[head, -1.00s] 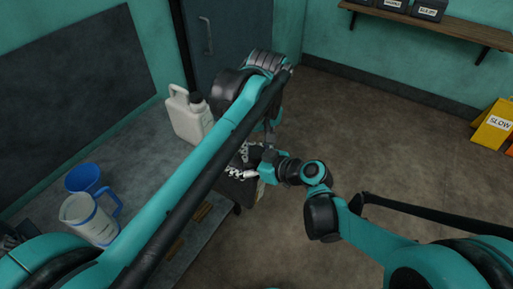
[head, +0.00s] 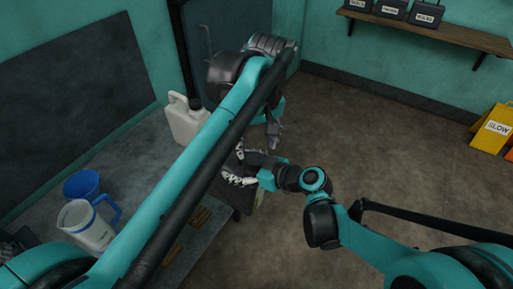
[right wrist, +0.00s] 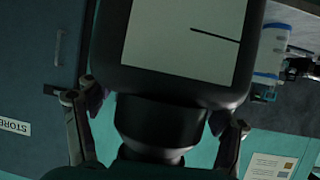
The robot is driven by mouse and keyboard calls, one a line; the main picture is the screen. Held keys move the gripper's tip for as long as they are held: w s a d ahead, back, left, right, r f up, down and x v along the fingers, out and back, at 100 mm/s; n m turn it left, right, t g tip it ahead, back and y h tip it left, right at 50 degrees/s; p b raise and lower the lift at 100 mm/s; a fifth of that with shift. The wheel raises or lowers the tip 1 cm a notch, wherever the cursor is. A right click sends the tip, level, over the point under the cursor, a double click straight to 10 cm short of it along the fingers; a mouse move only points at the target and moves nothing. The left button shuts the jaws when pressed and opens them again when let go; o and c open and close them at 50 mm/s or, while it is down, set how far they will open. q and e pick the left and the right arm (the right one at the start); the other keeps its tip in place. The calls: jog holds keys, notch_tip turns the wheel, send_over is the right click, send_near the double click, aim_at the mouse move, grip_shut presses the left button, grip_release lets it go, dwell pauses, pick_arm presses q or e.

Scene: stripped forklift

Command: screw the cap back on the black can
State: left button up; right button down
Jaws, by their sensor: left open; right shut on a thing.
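A black can with a pale front panel (right wrist: 190,35) fills the upper middle of the right wrist view. My left gripper (head: 274,136) hangs open and apart, just above and right of the right gripper. I cannot make out the cap.
A bench (head: 150,157) runs along the left wall. It holds a white jug (head: 186,124), a blue vessel (head: 82,184) and a pale measuring jug (head: 86,222). My left arm crosses over the bench. A yellow SLOW sign (head: 495,128) stands far right; the floor between is clear.

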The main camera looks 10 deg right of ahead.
aim_at(256, 157)
pick_arm(q)
jog(key=shift+c, duration=0.2)
notch_tip(256, 157, up, 4)
jog(key=n, duration=0.6)
jog(key=shift+s+d+f+n, duration=0.1)
jog(key=shift+f+n, duration=0.15)
jog(key=shift+n, duration=0.15)
jog(key=f, duration=0.8)
jog(key=shift+w+a, duration=0.25)
jog(key=c, duration=1.2)
jog(key=m, duration=0.6)
jog(key=shift+w+m, duration=0.1)
jog(key=shift+m, duration=0.3)
